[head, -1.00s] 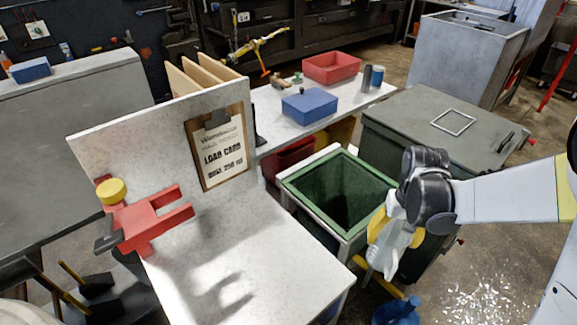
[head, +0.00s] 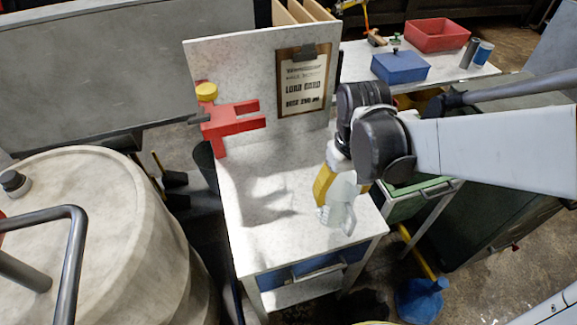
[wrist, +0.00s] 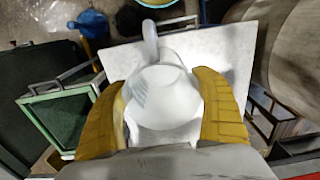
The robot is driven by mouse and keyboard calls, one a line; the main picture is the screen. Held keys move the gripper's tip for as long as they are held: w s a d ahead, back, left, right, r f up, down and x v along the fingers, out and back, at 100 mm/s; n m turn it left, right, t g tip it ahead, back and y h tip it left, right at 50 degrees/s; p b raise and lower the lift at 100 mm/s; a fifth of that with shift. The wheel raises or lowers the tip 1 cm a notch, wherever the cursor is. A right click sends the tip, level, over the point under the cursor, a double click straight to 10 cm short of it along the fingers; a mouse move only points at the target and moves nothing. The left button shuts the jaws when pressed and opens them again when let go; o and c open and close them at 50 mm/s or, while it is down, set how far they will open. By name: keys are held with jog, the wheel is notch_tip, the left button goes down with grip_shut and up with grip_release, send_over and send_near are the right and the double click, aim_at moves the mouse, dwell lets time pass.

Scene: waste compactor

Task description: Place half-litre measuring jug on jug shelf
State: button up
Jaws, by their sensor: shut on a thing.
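A translucent white measuring jug (head: 339,205) is held between the yellow fingers of my gripper (head: 337,184). In the wrist view the jug (wrist: 160,92) sits between both fingers of my gripper (wrist: 162,84), its handle pointing toward the top of the picture. In the head view it appears over the front right part of a white speckled worktop (head: 255,225). I cannot tell how high it is above that surface. No shelf is clearly marked for jugs; the worktop and a lower white board (head: 305,290) are the flat surfaces close by.
A red pronged bracket (head: 228,127) with a yellow knob is on the upright panel at the worktop's back left. A load card clipboard (head: 303,82) hangs there. A green bin (head: 418,192) stands right of the worktop, a blue jug (head: 421,298) on the floor. The worktop's middle is clear.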

jog(key=w+a+f+b, duration=0.3)
jog(key=a+f+b, duration=0.2)
jog(key=a+f, duration=0.4)
jog(key=shift+w+a+f, duration=0.2)
jog(key=shift+f, duration=0.35)
jog(key=shift+f, duration=0.1)
jog(key=o, duration=1.4)
